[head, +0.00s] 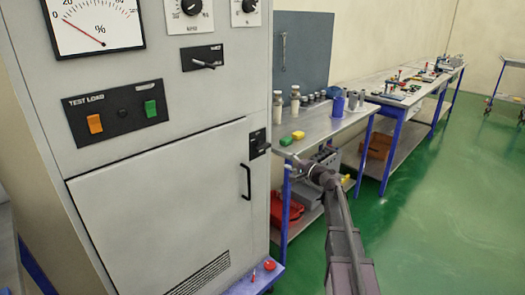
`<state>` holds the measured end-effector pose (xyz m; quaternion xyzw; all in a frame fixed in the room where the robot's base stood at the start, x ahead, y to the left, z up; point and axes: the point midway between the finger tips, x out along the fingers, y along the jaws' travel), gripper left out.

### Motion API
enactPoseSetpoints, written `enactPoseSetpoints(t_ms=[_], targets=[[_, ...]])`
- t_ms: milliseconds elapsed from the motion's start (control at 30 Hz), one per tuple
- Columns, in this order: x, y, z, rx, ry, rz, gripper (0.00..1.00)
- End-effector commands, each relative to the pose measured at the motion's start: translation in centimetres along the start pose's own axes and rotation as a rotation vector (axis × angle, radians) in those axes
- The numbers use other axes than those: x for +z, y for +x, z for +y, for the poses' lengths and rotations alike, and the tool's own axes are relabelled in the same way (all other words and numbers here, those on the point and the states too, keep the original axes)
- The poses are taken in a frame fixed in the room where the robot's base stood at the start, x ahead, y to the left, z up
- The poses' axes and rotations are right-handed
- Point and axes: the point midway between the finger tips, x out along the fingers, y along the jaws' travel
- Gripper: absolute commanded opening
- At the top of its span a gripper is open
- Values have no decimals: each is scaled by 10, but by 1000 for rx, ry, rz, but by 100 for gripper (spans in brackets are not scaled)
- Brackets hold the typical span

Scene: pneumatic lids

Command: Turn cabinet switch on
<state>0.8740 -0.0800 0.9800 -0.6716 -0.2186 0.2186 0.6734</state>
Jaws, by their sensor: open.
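The grey cabinet (160,190) fills the left side of the head view. On its front is a black plate with a lever switch (203,64); the lever lies roughly level. Below left is a black TEST LOAD panel (122,114) with an orange rocker (95,123) and a green rocker (151,108). I cannot tell from the labels which of these is the cabinet switch. My gripper (301,162) is open, right of the cabinet and in front of the bench, apart from all the switches. Its fingers are small and partly hidden by the wrist.
The cabinet door has a black handle (246,182) and a small black latch (257,143) that stick out. A metal bench (335,124) with bottles and coloured blocks stands behind my arm. Green floor (440,220) is free on the right.

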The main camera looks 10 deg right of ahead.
Motion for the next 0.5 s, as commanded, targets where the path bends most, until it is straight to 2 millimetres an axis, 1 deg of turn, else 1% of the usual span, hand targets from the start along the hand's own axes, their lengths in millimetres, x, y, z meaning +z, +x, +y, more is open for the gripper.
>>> enactPoseSetpoints(t_ms=[167, 267, 367, 500], targets=[[-1, 8, 0, 1, 0, -1, 63], [-1, 16, 0, 1, -1, -1, 63], [-1, 27, 0, 1, -1, -1, 63], [-2, 47, 0, 1, -1, -2, 63]])
